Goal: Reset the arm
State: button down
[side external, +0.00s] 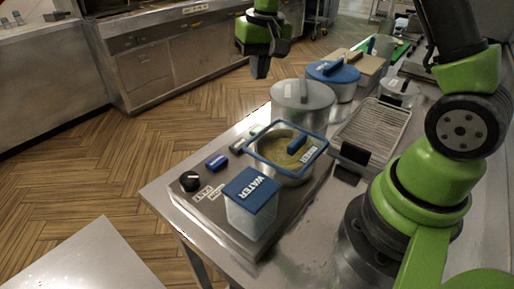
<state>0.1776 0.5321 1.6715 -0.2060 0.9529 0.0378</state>
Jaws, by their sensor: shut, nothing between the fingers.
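My gripper (261,68) is at the top middle of the side external view. It points down and is shut, with nothing held. It hangs in the air above and behind the worktop's left edge, apart from every object. My green and black arm rises at the right, and part of the link to the gripper lies outside the picture.
Wooden floor (120,165) is clear at left.

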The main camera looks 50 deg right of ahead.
jog(key=s+a+r+t, duration=0.3)
jog(key=s+a+r, duration=0.2)
jog(key=s+r, duration=0.45)
jog(key=s+a+r+n+t+y, duration=0.1)
jog(key=s+a+r+t, duration=0.1)
jog(key=s, duration=0.8)
jog(key=shift+s+a+n+t+y, duration=0.35)
jog(key=shift+a+n+t+y, duration=0.05)
jog(key=shift+a, duration=0.25)
